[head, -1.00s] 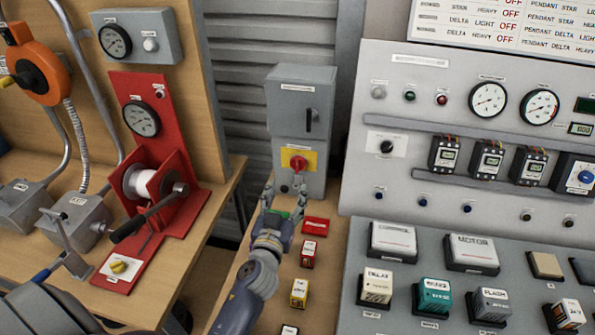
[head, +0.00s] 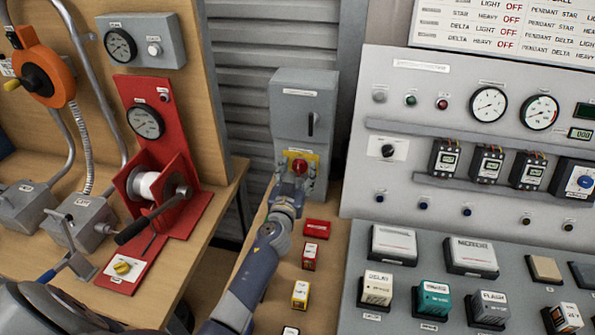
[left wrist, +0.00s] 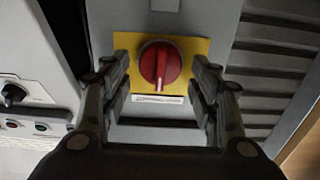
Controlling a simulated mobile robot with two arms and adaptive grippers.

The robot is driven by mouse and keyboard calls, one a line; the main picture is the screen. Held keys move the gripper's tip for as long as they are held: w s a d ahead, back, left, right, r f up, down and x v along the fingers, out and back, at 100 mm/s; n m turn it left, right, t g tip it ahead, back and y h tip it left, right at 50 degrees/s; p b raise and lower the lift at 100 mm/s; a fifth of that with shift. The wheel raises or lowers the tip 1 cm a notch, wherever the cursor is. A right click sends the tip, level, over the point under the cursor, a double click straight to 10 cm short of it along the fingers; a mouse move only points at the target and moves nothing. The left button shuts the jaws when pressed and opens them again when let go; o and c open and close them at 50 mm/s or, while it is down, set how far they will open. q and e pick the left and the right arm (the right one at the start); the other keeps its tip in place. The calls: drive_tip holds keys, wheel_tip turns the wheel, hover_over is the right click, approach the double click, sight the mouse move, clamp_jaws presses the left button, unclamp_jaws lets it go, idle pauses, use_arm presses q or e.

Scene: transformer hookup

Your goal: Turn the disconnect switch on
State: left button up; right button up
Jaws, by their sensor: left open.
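The disconnect switch is a red rotary knob (head: 299,167) on a yellow plate on the lower front of a grey box (head: 290,103). In the left wrist view the red knob (left wrist: 160,65) sits on its yellow plate (left wrist: 194,46) with its grip bar upright, above a white label. My left gripper (head: 294,180) is just in front of the knob. In the left wrist view my left gripper (left wrist: 161,82) is open, one finger on each side of the knob, with gaps to it. My right gripper is not in view.
A black handle (head: 310,124) is on the box above the knob. A control panel (head: 420,85) stands to the right. A red winch stand (head: 145,95) is on the wooden bench at left. Small blocks, including a red one (head: 316,227), lie below the box.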

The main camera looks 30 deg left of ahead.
use_arm(q)
drive_tip(key=c, duration=1)
